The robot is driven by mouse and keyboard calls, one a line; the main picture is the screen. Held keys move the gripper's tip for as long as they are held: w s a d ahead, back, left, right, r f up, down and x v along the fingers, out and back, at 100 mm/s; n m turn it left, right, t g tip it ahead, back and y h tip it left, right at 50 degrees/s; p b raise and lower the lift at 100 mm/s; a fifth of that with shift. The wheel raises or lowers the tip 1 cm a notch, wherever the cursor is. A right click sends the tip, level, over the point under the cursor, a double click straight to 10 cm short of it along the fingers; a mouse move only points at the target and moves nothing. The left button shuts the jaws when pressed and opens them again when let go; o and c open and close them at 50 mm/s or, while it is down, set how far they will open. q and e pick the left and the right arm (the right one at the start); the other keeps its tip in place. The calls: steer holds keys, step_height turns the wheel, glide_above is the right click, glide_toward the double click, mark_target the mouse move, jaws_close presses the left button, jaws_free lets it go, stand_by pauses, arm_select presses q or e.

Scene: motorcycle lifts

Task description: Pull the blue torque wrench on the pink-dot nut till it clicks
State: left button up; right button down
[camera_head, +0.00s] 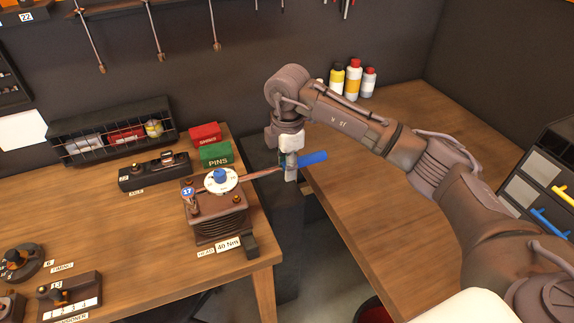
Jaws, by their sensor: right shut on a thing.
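The torque wrench has a blue handle (313,158) and a thin shaft (262,174) that runs left to the finned brown head block (219,215). Its other end sits at a white dial disc (221,180) with a blue centre on top of the block. My right gripper (290,168) points down and is shut on the wrench by its blue handle, past the table's right edge. The handle's end sticks out to the right of the fingers. I cannot make out a pink dot on a nut. My left gripper is not in view.
Green (216,154) and red (205,134) boxes stand behind the block, beside a wire rack (112,134). A gap separates the left table from the right bench (395,210). Several bottles (352,80) stand at the back. A "40 Nm" label (228,243) lies in front of the block.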

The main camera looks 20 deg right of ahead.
steer(key=shift+f+b, duration=0.35)
steer(key=shift+f, duration=0.1)
stand_by(1.8)
steer(key=shift+s, duration=0.1)
steer(key=s+m, duration=0.1)
steer(key=s, duration=0.1)
steer(key=s+m+p, duration=0.1)
steer(key=s+p, duration=0.1)
steer(key=s, duration=0.1)
steer(key=shift+s+a+m, duration=0.3)
steer(key=shift+a+m, duration=0.1)
steer(key=shift+p, duration=0.3)
steer(key=s+m+p, duration=0.1)
steer(key=s+a+m+p, duration=0.1)
steer(key=s+p, duration=0.1)
steer(key=s+a+m+p, duration=0.1)
steer(key=s+p, duration=0.1)
steer(key=shift+s+a, duration=0.1)
